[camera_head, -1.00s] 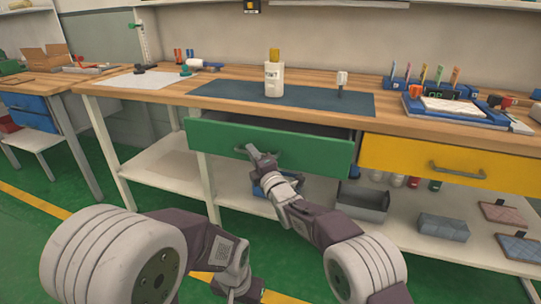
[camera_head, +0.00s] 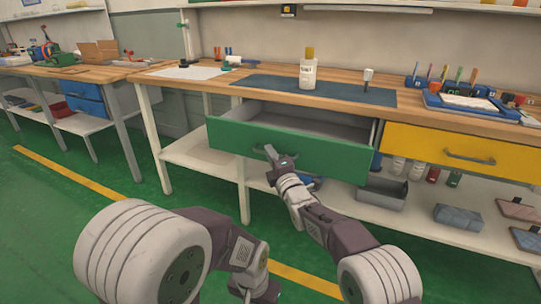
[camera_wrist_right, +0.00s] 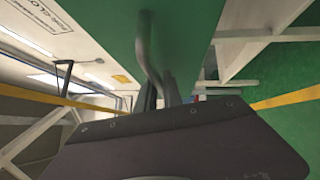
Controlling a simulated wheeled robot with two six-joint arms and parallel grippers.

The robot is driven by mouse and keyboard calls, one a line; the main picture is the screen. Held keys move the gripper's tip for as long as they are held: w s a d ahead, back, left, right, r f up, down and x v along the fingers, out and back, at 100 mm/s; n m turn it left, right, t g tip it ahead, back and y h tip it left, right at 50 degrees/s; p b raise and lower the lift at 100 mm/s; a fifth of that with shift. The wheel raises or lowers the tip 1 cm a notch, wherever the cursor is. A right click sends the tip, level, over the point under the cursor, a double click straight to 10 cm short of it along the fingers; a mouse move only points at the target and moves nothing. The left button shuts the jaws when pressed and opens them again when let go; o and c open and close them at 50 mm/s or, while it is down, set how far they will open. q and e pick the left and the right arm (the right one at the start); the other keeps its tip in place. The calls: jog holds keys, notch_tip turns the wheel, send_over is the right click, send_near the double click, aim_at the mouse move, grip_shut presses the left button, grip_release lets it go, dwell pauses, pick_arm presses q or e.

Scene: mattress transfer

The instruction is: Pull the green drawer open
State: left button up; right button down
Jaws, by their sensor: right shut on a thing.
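The green drawer (camera_head: 335,158) is pulled partway out of the workbench, and its grey interior shows behind the front panel. My right gripper (camera_head: 271,154) is shut on the drawer's grey handle, at the middle of the front. In the right wrist view the handle (camera_wrist_right: 147,45) runs down between the dark fingers (camera_wrist_right: 160,92), close against the green front (camera_wrist_right: 193,18). My left gripper (camera_head: 250,290) is low at the bottom edge of the head view, away from the drawer; its fingers do not show clearly.
A shut yellow drawer (camera_head: 430,150) is to the right of the green one. A white bottle (camera_head: 307,74) stands on a dark mat (camera_head: 345,93) on the wooden worktop. A lower shelf (camera_head: 440,228) holds a grey bin (camera_head: 382,193). Green floor in front is clear.

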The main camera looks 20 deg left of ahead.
jog(key=c, duration=1.5)
grip_release()
jog(key=v, duration=0.9)
